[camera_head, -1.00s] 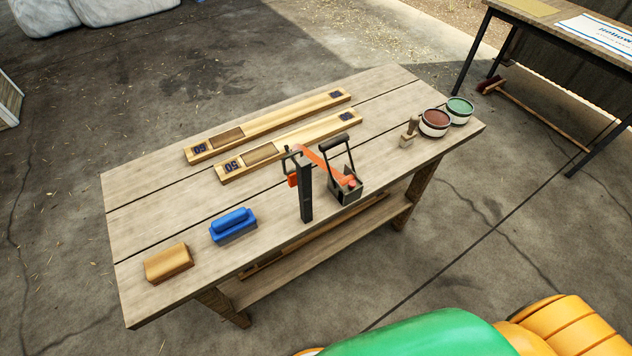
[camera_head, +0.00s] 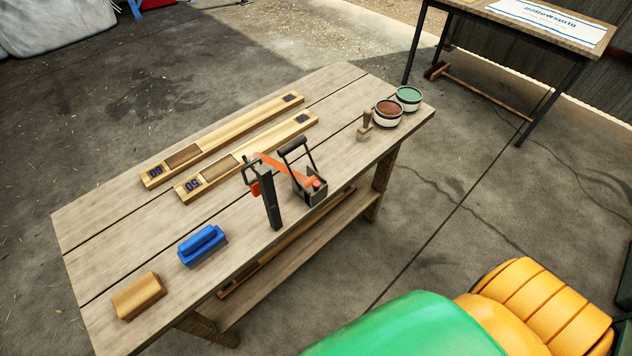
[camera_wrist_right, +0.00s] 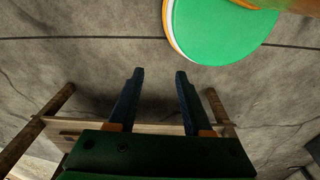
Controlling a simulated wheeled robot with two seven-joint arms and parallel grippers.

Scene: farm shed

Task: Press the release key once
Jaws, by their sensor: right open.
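A device on the workbench (camera_head: 105,233) has a black upright post (camera_head: 270,199), an orange strip (camera_head: 283,171) and a small dark open-topped box (camera_head: 310,192) with a black handle (camera_head: 292,146) above it. A small red-orange part (camera_head: 318,182) shows at the box. I cannot tell which part is the release key. My right gripper (camera_wrist_right: 159,74) is open and empty in the right wrist view, its two dark fingers apart above the floor. Bench parts show behind the fingers. Neither gripper shows in the head view.
Two wooden bars (camera_head: 220,138) (camera_head: 245,158) with dark labels lie at the back. A blue block (camera_head: 202,243) and wooden block (camera_head: 139,296) lie front left. A stamp (camera_head: 365,127), red tin (camera_head: 387,113) and green tin (camera_head: 408,98) stand right. Another table (camera_head: 520,22) is behind.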

